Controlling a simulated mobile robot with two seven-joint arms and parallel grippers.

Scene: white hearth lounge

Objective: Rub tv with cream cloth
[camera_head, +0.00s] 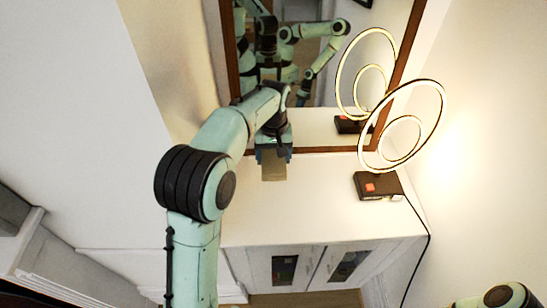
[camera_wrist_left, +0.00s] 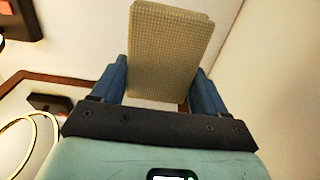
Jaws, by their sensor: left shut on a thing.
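My left gripper (camera_head: 275,155) is shut on the cream cloth (camera_head: 273,172), a stiff-looking block with a woven face. In the left wrist view the cloth (camera_wrist_left: 172,45) sits between the two blue fingers of the left gripper (camera_wrist_left: 158,80). The gripper hangs over the white cabinet top, in front of a wood-framed reflective panel (camera_head: 300,125). The panel mirrors my arms and a lamp; I see no separate tv, and cannot tell whether this is it. Whether the cloth touches anything is unclear. My right gripper is out of view.
A lit double-ring lamp (camera_head: 380,187) with a dark base and red button stands on the right of the white cabinet (camera_head: 330,205). Its black cord (camera_head: 429,240) runs down the cabinet's right side. The cabinet top between lamp and gripper is clear. White walls flank both sides.

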